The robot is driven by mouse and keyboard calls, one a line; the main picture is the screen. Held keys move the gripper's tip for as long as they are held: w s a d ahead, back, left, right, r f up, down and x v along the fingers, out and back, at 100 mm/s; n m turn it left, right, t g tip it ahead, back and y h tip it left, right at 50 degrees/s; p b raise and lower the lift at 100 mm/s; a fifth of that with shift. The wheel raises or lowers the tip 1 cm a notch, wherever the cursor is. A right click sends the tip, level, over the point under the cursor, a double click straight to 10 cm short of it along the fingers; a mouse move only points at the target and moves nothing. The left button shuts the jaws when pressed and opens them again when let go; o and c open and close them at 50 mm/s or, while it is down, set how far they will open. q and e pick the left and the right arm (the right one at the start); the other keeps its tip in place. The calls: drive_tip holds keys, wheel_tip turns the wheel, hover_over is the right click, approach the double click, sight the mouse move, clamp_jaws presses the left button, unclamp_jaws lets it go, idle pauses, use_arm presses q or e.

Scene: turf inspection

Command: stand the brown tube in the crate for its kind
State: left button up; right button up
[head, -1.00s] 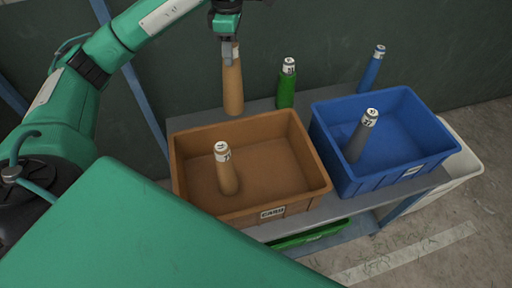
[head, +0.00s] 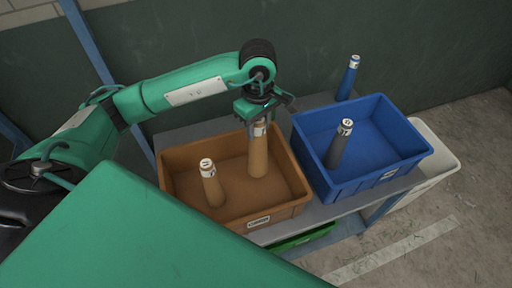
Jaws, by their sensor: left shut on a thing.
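My left gripper (head: 259,122) is shut on the upper end of a brown tube (head: 258,157). The tube is upright, its lower part inside the brown crate (head: 280,212), towards the back right. I cannot tell whether its foot touches the crate floor. A second brown tube (head: 213,189) with a white-labelled top stands in the same crate, to the left and nearer, apart from the held one. The brown crate has a white label on its front. My right gripper is not in view.
The blue crate (head: 362,184) stands right of the brown crate, with a dark grey tube (head: 338,151) in it. A blue tube (head: 347,80) stands behind it. A green crate (head: 302,241) is below the bench, and a white bin (head: 427,178) is at right.

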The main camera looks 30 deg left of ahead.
sight(258, 144)
use_arm(q)
wheel_tip(258, 144, down, 8)
drive_tip(key=shift+r+p, duration=0.25)
drive_tip(key=shift+p, duration=0.55)
wheel_tip(258, 144, down, 4)
drive_tip(key=shift+f+p, duration=0.2)
drive_tip(key=shift+p, duration=0.35)
drive_tip(key=shift+f, duration=0.1)
drive_tip(key=shift+f, duration=0.1)
drive_tip(key=o, duration=1.2)
